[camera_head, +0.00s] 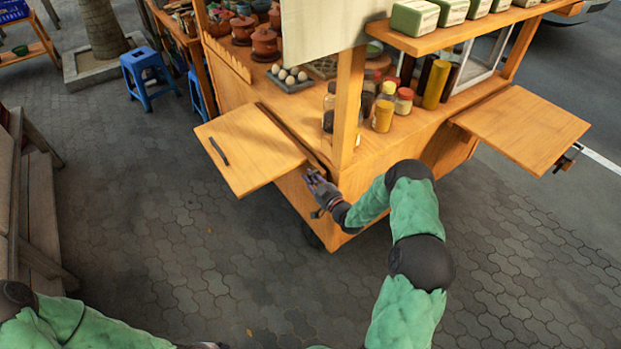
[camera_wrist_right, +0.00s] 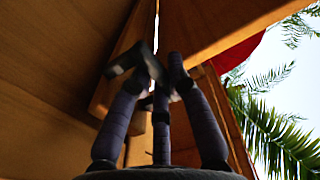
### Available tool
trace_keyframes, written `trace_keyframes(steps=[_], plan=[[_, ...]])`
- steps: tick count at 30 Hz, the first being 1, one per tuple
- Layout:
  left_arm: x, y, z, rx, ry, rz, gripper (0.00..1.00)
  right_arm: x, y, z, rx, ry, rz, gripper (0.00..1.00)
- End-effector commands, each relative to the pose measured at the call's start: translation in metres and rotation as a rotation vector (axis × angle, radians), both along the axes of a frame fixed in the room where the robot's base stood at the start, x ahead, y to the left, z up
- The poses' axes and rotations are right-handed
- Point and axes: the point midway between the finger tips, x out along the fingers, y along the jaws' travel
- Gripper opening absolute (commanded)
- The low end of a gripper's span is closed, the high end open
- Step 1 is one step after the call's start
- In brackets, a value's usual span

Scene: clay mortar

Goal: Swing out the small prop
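A wooden flap (camera_head: 245,150) with a dark handle juts out from the left side of the wooden cart, roughly level. My right gripper (camera_head: 314,180) is at the cart's front corner, just below the flap's inner edge. In the right wrist view its purple, dark-tipped fingers (camera_wrist_right: 160,68) point up under wooden panels, with the tips close together. A short wooden bar (camera_wrist_right: 112,92), which may be the small prop, shows just behind the left finger. I cannot tell whether the fingers touch it. In the head view the prop is not distinguishable.
A second flap (camera_head: 525,128) sticks out at the cart's right. Jars (camera_head: 384,112), a tray of eggs (camera_head: 290,79) and clay pots (camera_head: 265,42) stand on the counter. A blue stool (camera_head: 146,76) is at the upper left. The paving (camera_head: 150,220) left of the cart is clear.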

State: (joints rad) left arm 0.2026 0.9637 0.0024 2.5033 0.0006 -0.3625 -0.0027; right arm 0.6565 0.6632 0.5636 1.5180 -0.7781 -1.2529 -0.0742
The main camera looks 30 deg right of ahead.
Motion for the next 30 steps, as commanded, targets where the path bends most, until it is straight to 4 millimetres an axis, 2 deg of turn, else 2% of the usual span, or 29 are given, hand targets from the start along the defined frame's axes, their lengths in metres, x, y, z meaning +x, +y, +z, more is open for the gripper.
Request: trace_keyframes(steps=[8,15,18,26,27,29,30], plan=[[0.000,0.000,0.000,0.000,0.000,0.000,0.46,0.001,0.006,0.000,0.001,0.000,0.002,0.00],[0.000,0.000,0.000,0.000,0.000,0.000,0.46,0.006,0.049,0.001,0.002,-0.001,0.007,0.00],[0.000,0.000,0.000,0.000,0.000,0.000,0.46,0.006,0.059,0.000,0.001,-0.001,0.013,0.00],[0.000,0.000,0.000,0.000,0.000,0.000,0.46,0.004,0.062,-0.002,0.004,0.004,0.015,0.00],[0.000,0.000,0.000,0.000,0.000,0.000,0.46,0.004,0.062,-0.002,0.004,0.004,0.015,0.24],[0.000,0.000,0.000,0.000,0.000,0.000,0.46,0.004,0.062,-0.002,0.004,0.005,0.015,0.41],[0.000,0.000,0.000,0.000,0.000,0.000,0.46,0.004,0.062,-0.002,0.004,0.005,0.014,0.42]])
